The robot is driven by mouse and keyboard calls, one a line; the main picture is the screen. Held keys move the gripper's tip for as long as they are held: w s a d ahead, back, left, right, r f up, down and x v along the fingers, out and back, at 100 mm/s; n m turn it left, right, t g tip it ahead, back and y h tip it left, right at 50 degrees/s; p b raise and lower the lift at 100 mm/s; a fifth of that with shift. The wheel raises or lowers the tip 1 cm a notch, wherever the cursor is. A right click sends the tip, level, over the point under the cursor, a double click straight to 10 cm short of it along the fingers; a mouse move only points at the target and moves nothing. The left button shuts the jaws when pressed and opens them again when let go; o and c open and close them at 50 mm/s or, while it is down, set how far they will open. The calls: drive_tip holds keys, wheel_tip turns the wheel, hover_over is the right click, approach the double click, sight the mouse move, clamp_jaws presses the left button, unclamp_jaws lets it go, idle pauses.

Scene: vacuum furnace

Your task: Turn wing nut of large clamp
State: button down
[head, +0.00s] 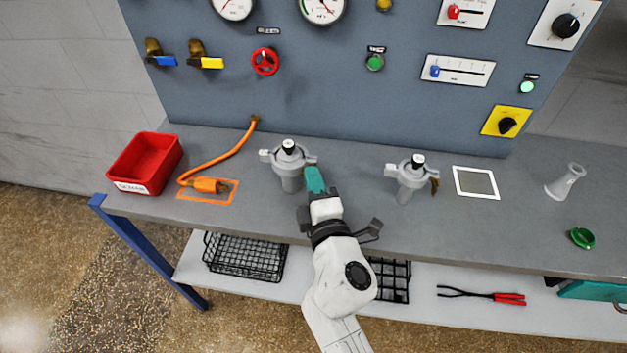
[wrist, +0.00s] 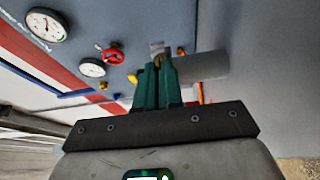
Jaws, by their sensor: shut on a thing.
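A grey clamp (head: 290,178) with a black-and-white top stands upright on the bench, left of centre. It looks slightly larger than a second grey clamp (head: 411,180) to the right, which has a brown-brass wing nut (head: 435,187) on its right side. My gripper (head: 311,172) reaches the right side of the left clamp, its green fingers shut on that clamp's wing nut. In the wrist view the fingers (wrist: 158,68) close around a small brass bit of the wing nut (wrist: 157,60), beside the grey clamp (wrist: 200,67). The fingers hide most of this nut.
The control panel (head: 320,95) rises behind.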

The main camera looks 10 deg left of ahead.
drive_tip(key=shift+f+m+t+b, duration=0.4)
drive_tip(key=shift+m+b, duration=0.4)
drive_tip(key=shift+b, duration=1.5)
drive_tip(key=shift+r+m+b, duration=0.15)
drive_tip(key=shift+m+b, duration=0.35)
drive_tip(key=shift+b, duration=0.35)
drive_tip(key=shift+r, duration=0.1)
drive_tip(key=c, duration=1.3)
unclamp_jaws()
drive_tip(key=shift+o, duration=0.2)
drive_tip(key=v, duration=1.1)
drive_tip(key=shift+w, duration=0.15)
